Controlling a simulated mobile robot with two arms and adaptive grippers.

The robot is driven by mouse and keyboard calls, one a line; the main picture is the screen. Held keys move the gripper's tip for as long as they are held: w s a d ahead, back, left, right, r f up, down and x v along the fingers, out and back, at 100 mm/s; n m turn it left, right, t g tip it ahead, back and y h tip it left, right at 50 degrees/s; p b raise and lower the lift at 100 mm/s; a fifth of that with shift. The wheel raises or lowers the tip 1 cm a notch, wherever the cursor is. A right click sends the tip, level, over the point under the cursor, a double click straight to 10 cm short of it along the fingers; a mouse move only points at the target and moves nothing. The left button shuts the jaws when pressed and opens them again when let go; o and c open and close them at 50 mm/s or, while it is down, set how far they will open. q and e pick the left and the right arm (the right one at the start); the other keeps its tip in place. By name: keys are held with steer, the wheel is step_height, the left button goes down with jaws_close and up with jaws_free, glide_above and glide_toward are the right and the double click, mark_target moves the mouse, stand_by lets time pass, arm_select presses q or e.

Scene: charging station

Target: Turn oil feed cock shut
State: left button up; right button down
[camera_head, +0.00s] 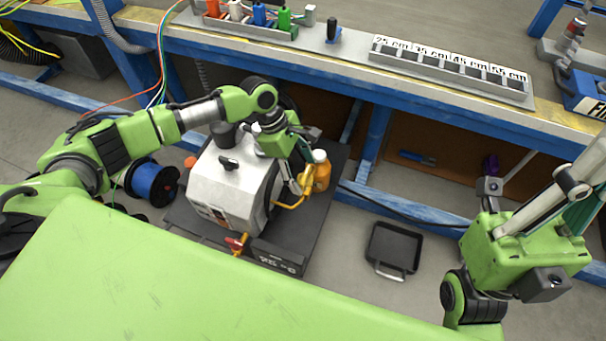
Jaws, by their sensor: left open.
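A white machine with a dark top cap (232,178) stands on a dark platform below the bench. A yellow pipe (291,205) runs along its right side, next to an orange bottle (320,172). A red lever on a yellow fitting (237,243) sits low at its front. I cannot tell for sure which fitting is the oil feed cock. My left gripper (300,183) is open and points down at the machine's right side, close to the yellow pipe; its fingers partly hide that area. My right gripper (528,188) is at the far right, away from the machine; its fingertips are unclear.
A blue-framed bench (350,85) with connectors and a labelled length tray (450,70) runs across the back. A blue spool (152,182) is left of the machine. A black pan (394,250) lies on the floor to the right, with bare floor around it.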

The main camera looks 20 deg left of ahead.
arm_select(q)
steer(key=shift+d+f, duration=0.1)
steer(key=shift+f, duration=0.15)
steer(key=c, duration=1.1)
steer(key=shift+r, duration=0.1)
